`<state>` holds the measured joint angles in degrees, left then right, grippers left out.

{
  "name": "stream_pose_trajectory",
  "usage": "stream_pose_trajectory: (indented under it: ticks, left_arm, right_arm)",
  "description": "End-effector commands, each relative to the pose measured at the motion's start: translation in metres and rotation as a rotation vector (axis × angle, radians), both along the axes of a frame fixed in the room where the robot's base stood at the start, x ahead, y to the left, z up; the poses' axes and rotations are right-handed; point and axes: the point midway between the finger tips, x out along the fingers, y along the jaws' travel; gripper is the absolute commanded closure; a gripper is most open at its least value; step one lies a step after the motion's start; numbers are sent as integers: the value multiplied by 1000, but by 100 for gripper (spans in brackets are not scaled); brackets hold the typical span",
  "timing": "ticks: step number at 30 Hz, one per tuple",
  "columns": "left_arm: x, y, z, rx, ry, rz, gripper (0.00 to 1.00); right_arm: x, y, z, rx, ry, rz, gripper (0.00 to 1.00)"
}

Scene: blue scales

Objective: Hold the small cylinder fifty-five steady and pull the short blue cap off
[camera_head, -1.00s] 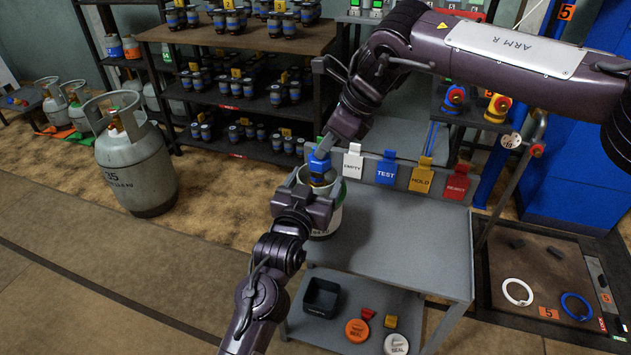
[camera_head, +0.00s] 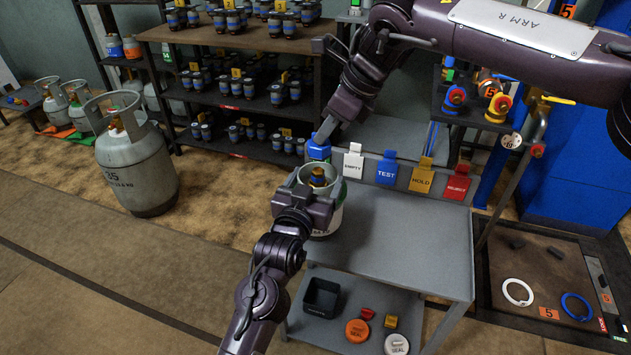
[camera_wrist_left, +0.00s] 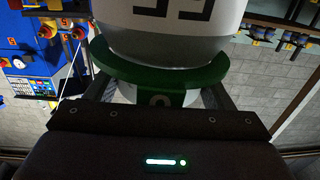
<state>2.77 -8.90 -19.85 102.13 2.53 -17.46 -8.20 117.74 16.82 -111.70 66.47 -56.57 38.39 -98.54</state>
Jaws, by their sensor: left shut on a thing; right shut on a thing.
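The small white cylinder (camera_head: 328,221) with a grey collar stands upright on the grey bench, and its brass valve (camera_head: 317,178) shows bare inside the collar. My left gripper (camera_head: 303,203) is shut on the cylinder's collar from the near side. In the left wrist view the cylinder (camera_wrist_left: 180,38) shows part of its black number and a green band between the fingers. The short blue cap (camera_head: 318,148) is above the valve and clear of it. My right gripper (camera_head: 325,130) is shut on the cap.
The bench top (camera_head: 410,235) is clear right of the cylinder. The tags EMPTY, TEST (camera_head: 387,169), HOLD and REJECT stand along its back edge. A black bin (camera_head: 321,298) sits on the lower shelf. A large grey cylinder (camera_head: 138,172) stands on the floor at left.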

Motion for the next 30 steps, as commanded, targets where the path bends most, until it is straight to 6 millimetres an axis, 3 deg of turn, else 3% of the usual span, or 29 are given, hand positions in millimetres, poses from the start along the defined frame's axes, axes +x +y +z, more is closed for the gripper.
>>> stream_pose_trajectory:
  ticks: [12, 22, 23, 28, 30]
  left_arm:
    - [0, -1, -1, -1, 1, -2, 69]
    - [0, -1, -1, -2, 2, -2, 69]
    - [0, -1, -1, -2, 2, -2, 23]
    - [0, -1, 0, -1, 1, -2, 1]
    - [0, -1, 0, -1, 1, -2, 0]
  right_arm:
    - [0, 0, 33, 0, -1, 0, 100]
    - [0, 0, 37, -1, 0, 0, 100]
    - [0, 0, 37, -1, 0, 0, 100]
    - [0, 0, 37, -1, 0, 0, 100]
    - [0, 0, 37, 0, 0, 0, 100]
